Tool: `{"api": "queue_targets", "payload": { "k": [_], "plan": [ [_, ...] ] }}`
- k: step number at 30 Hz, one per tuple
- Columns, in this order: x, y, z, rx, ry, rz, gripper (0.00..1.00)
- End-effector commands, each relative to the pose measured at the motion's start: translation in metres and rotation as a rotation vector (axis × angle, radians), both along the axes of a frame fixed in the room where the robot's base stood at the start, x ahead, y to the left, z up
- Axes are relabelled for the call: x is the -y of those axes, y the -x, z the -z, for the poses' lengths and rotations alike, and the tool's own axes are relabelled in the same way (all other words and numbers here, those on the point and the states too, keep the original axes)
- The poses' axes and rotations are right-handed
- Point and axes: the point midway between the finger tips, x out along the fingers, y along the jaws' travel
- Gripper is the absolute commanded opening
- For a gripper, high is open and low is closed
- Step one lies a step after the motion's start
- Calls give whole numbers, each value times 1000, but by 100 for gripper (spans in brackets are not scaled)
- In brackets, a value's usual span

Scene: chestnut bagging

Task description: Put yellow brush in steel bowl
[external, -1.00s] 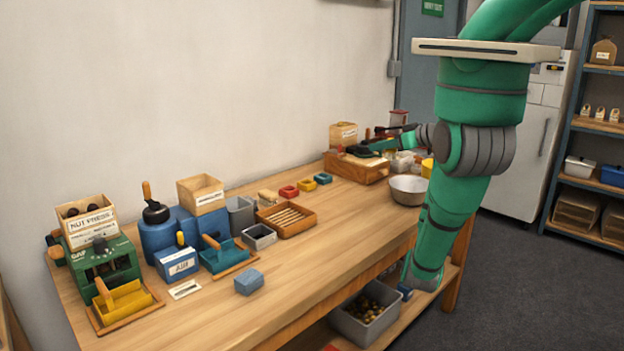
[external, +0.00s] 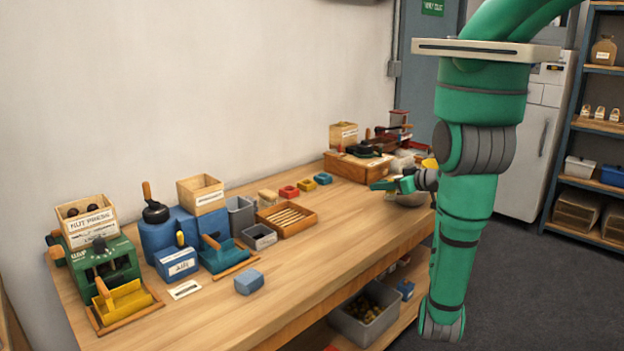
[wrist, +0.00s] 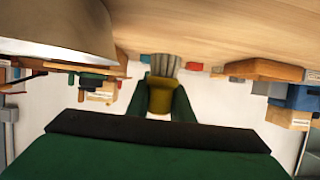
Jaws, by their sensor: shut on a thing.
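The yellow brush (wrist: 160,92) is between my gripper's fingertips in the wrist view, with its pale grey bristles pointing away from my palm. My gripper (wrist: 160,102) is shut on it. In the external view my gripper (external: 384,184) is level, pointing left, just in front of the steel bowl and partly covering it; I cannot make out the brush there. The steel bowl (external: 408,199) sits on the bench near its right front edge. In the wrist view the bowl (wrist: 55,28) is large and close at upper left, beside the brush and apart from it.
The wooden bench (external: 335,225) is clear in the middle front. A wooden box (external: 355,168) with dark tools stands behind my gripper. A slatted wooden tray (external: 287,218), small coloured boxes and a green press (external: 103,268) lie further left.

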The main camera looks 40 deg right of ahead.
Motion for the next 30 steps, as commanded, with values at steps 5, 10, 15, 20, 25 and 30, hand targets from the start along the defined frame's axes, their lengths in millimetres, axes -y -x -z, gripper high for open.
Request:
{"api": "queue_targets", "payload": {
  "k": [5,10,15,20,25,30],
  "plan": [
    [0,0,14,1,0,-1,0],
    [0,0,32,-2,-4,-1,0],
    [0,0,52,-1,-2,0,0],
    [0,0,53,1,1,1,0],
    [0,0,55,0,0,0,0],
    [0,0,55,0,0,0,39]
  ]
}}
